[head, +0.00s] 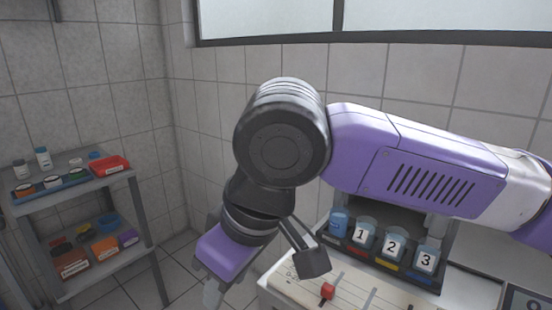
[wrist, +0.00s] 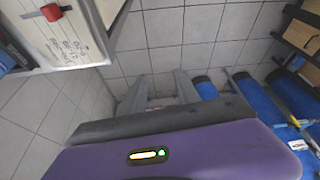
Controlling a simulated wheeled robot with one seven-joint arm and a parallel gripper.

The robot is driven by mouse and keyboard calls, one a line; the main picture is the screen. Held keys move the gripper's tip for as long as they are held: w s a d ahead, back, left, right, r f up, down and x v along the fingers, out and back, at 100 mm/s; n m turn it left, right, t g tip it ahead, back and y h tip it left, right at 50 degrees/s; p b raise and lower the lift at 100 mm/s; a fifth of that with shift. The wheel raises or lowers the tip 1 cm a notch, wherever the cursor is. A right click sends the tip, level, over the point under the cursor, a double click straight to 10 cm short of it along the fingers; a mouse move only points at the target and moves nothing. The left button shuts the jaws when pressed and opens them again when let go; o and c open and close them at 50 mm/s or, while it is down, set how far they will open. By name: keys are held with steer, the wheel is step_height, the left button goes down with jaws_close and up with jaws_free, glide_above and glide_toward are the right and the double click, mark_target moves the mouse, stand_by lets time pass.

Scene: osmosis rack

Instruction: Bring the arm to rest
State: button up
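My arm, purple and black, reaches in from the right of the head view and bends down at a large black joint. My gripper is at the lower middle of the head view, left of the white worktop (head: 283,287), and mostly cut off by the bottom edge. In the wrist view two grey fingers of my gripper (wrist: 158,88) stand apart beyond the purple housing. Tiled floor shows between them, and they hold nothing that I can see.
A board with a red piece (head: 327,291) lies on the worktop. Behind it stand numbered containers (head: 393,246). A grey shelf unit (head: 98,184) with trays and bins is at left. Blue cylinders (wrist: 262,100) stand at right in the wrist view. Bare floor lies between.

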steer(key=a+r+n+t+y+p, duration=0.1)
steer(key=a+r+n+t+y, duration=0.1)
steer(key=a+r+y, duration=1)
steer(key=w+d+r+m+t+y+p, duration=0.25)
steer(key=d+r+m+t, duration=0.25)
steer(key=d+r+t, duration=0.35)
steer(key=d+f+m+t+h+p, duration=0.1)
steer(key=d+f+m+t+h, duration=0.4)
steer(key=d+m+t+h, duration=0.5)
steer(key=s+d+f+m+h+p, duration=0.25)
steer(key=s+d+f+h, duration=0.3)
steer(key=d+f, duration=0.55)
steer(key=s+d+f+n+g+h+p, duration=0.1)
steer(key=s+d+f+g, duration=0.1)
steer(key=s+f, duration=0.3)
steer(key=s+d+f+n+g+p, duration=0.1)
steer(key=s+d+f+g, duration=0.2)
steer(key=s, duration=1)
steer(key=s+d+f+n+g+h+p, duration=0.1)
steer(key=s+d+f+g, duration=0.2)
steer(key=s+f, duration=0.4)
steer(key=shift+s+d+f+h, duration=0.35)
steer(key=shift+s+d, duration=0.25)
steer(key=shift+s, duration=0.3)
